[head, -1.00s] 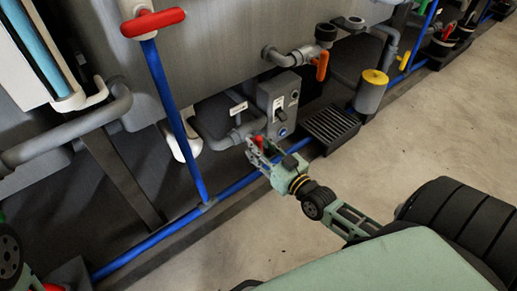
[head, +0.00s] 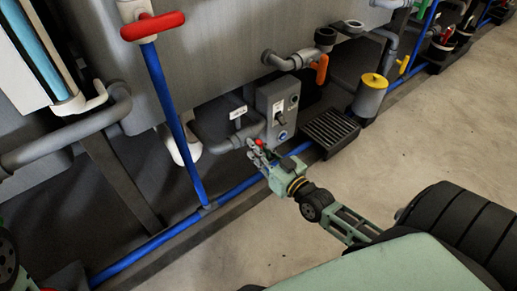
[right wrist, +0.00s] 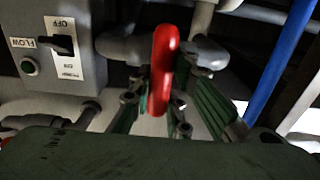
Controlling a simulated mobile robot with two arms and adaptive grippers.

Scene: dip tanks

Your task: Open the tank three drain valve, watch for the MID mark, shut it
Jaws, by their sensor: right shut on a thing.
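The red drain valve handle (head: 259,143) is low on the grey pipe beside the switch box. In the right wrist view the red handle (right wrist: 164,70) stands upright in the picture between my fingers. My right gripper (head: 260,155) is shut on it; the fingers hide part of the valve in the head view. A sight tube with blue liquid (head: 35,48) is at the upper left, cut off by the frame edge; I see no readable MID mark.
A grey switch box (head: 278,108) is beside the valve, with a black switch. A black floor grate (head: 330,130) and a yellow-topped canister (head: 370,95) are to the right. A blue pipe (head: 165,100) and a red handle (head: 152,26) are left. Open floor lies right.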

